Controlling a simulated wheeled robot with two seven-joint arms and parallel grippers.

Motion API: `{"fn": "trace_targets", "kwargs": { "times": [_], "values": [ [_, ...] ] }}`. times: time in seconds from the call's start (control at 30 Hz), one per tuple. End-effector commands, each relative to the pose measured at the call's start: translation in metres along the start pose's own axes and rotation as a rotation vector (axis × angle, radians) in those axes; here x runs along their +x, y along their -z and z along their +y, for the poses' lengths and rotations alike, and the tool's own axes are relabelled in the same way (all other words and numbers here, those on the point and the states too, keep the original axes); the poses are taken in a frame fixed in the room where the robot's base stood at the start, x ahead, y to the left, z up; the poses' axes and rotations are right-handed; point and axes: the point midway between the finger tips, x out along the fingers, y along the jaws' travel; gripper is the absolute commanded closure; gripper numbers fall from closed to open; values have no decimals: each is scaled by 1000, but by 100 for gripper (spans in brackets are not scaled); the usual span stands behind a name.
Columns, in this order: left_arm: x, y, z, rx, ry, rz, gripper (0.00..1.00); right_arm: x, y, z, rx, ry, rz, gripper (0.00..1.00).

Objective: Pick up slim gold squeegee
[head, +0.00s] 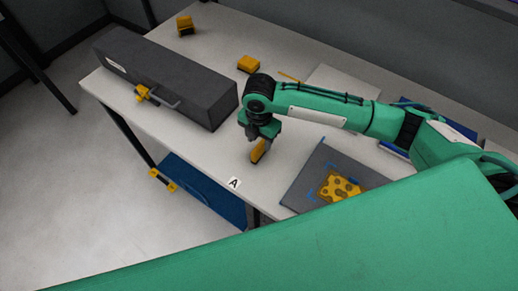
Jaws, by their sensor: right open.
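A slim gold piece (259,151), which looks like the slim gold squeegee, is at the fingertips of my right gripper (255,146). It appears tilted, near the table's front edge. The gripper points down at it with its jaws open. The fingers partly cover its upper end, and I cannot tell whether they touch it. My left gripper is not in view.
A long dark grey box (165,75) stands at the left of the white table (215,148). Gold blocks (248,64) (185,26) lie behind. A grey mat (312,168) with a spotted yellow piece (338,186) lies at right. A label "A" (234,183) marks the front edge.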

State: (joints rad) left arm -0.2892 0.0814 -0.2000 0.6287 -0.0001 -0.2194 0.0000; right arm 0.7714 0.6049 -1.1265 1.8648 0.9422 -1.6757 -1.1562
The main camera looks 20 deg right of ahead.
Motion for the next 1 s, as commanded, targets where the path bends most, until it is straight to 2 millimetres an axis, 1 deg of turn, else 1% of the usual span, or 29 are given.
{"fn": "trace_targets", "kwargs": {
  "times": [0.03, 0.13, 0.2, 0.3, 0.4, 0.57, 0.7, 0.77, 0.8, 1.0],
  "values": [
    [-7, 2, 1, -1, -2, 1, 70, 5, 1, 0, 1, 5, 1, 56],
    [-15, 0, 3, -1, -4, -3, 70, 20, 2, 1, 0, 5, 2, 56],
    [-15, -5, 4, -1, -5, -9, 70, 31, 2, 1, 1, 4, 1, 56],
    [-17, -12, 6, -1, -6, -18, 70, 40, 2, 1, 0, 2, 0, 56],
    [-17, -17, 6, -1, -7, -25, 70, 43, 2, 1, -1, 1, 0, 56],
    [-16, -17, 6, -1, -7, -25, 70, 43, 2, 1, -1, 1, 0, 56],
    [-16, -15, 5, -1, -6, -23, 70, 43, 1, 1, -1, 1, 0, 84],
    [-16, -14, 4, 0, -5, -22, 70, 43, 1, 1, -1, 1, 0, 96],
    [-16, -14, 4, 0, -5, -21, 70, 43, 1, 1, -1, 1, 0, 100],
    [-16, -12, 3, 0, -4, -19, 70, 43, 1, 1, -1, 1, 0, 100]
  ]
}}
